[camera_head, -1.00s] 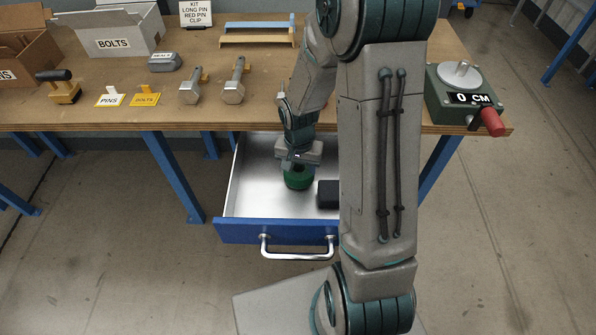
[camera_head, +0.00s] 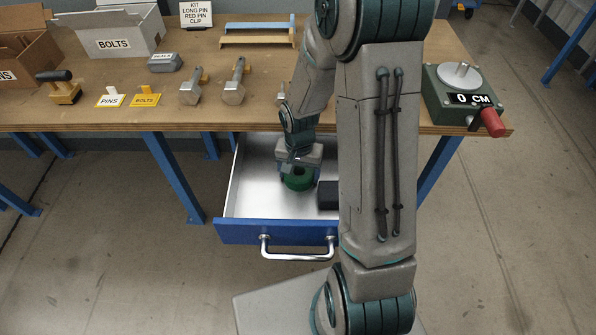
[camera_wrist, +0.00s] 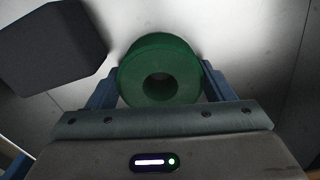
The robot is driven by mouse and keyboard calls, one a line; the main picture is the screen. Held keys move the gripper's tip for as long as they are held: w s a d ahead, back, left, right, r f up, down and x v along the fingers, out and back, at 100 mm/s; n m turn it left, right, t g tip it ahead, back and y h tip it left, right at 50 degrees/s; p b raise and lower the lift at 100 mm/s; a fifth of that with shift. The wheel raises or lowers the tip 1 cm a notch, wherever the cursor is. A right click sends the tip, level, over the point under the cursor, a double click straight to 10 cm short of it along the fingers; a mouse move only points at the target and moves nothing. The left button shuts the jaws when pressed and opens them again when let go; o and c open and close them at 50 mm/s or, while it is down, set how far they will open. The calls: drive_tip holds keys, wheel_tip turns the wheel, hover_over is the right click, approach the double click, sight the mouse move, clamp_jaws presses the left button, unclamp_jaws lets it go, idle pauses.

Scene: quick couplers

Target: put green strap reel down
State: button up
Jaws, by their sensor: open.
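The green strap reel (camera_head: 297,181) lies in the open drawer (camera_head: 243,190), flat on its metal floor as far as I can see. In the wrist view the reel (camera_wrist: 143,80) shows its round face and centre hole. My gripper (camera_wrist: 160,88) is open, with one blue finger on each side of the reel. How much room is left between the fingers and the reel is hard to tell. In the head view my gripper (camera_head: 298,168) is just above and around the reel, and my arm hides the drawer's right part.
A dark block (camera_head: 328,194) lies in the drawer right of the reel; it also shows in the wrist view (camera_wrist: 50,45). The workbench (camera_head: 210,112) overhangs the drawer's back. The drawer's left floor is clear.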

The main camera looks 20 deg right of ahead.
wheel_tip(320, 180, up, 12)
drive_tip(key=s+r+n+t, duration=0.2)
drive_tip(key=s+r+n, duration=0.3)
drive_tip(key=s+r, duration=0.5)
drive_tip(key=shift+s+a+r+n+t+p, duration=0.15)
drive_tip(key=shift+s+a+n+t+p, duration=0.25)
drive_tip(key=shift+s, duration=1.6)
